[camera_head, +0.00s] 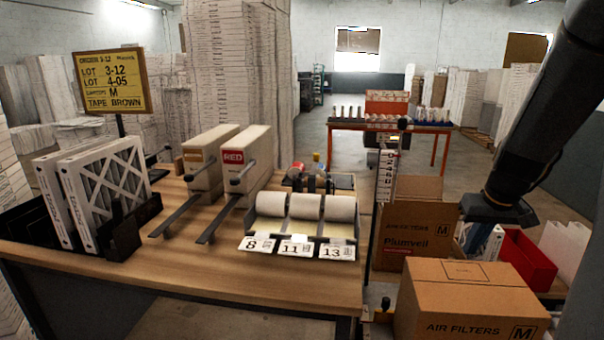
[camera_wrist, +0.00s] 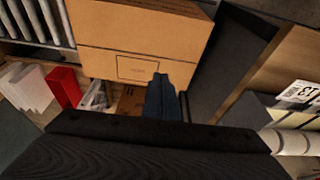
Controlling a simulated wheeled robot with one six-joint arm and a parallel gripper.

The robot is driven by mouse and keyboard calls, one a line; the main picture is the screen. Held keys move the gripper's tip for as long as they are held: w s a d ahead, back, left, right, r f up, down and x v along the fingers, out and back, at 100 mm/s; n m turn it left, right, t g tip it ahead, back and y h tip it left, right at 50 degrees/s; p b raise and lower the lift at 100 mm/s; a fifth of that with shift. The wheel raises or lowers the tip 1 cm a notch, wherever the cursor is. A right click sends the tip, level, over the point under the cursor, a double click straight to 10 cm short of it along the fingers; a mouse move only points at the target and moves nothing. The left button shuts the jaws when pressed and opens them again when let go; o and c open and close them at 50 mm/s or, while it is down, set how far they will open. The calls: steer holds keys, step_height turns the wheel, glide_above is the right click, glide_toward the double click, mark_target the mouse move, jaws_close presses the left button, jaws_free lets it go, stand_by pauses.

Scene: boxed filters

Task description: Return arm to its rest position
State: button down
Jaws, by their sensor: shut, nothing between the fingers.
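My dark arm comes down from the upper right in the head view. It ends in my gripper (camera_head: 492,212), above the back edge of the closed brown AIR FILTERS carton (camera_head: 470,285). In the wrist view my gripper (camera_wrist: 166,80) shows as two dark blue fingers pressed together with nothing between them. The closed carton (camera_wrist: 140,40) is just beyond the fingertips there. I cannot tell whether the fingers touch it.
An open carton (camera_head: 405,220) stands behind the closed one, and a red bin (camera_head: 527,262) is to its right. The wooden table (camera_head: 190,270) on the left carries filters, a label roll dispenser (camera_head: 330,230) and an order sign (camera_head: 110,82). An orange table (camera_head: 440,140) stands farther back.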

steer(key=s+a+f, duration=0.1)
steer(key=s+a, duration=0.3)
steer(key=a, duration=0.5)
steer(key=s+a+f+n+g, duration=0.1)
steer(key=s+a+f, duration=0.1)
steer(key=s+a, duration=0.3)
steer(key=s+a+f+n+g, duration=0.1)
steer(key=s+a, duration=0.3)
steer(key=a, duration=0.8)
steer(key=shift+s+a+f+y, duration=0.3)
steer(key=shift+a, duration=0.1)
steer(key=shift+a, duration=0.1)
